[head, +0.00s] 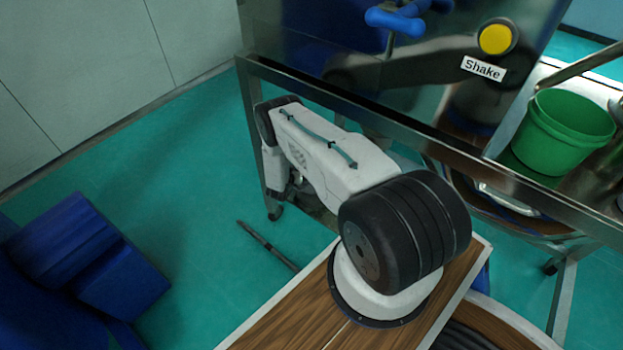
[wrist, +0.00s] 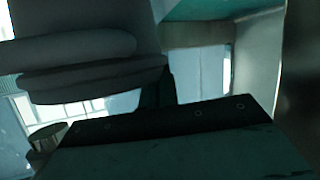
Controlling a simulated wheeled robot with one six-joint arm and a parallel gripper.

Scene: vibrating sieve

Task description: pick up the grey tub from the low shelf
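I cannot make out the grey tub for certain in either view. In the wrist view, a large dark grey rounded shape (wrist: 85,50) with a thick lip fills the upper left; it may be the tub, but it is too dark to tell. A dark bolted part that seems to be my gripper (wrist: 165,122) crosses the lower half of that view. Its fingertips are not clear. In the head view, my arm bends down to the left beside the sieve stand's leg, and the gripper's fingers are hidden.
The steel sieve stand (head: 420,140) carries a "Shake" label (head: 483,68), a yellow button (head: 495,39), a blue handle (head: 396,20) and a green bucket (head: 563,131). Blue boxes (head: 85,255) stand at lower left. A dark bar (head: 267,245) lies on the floor.

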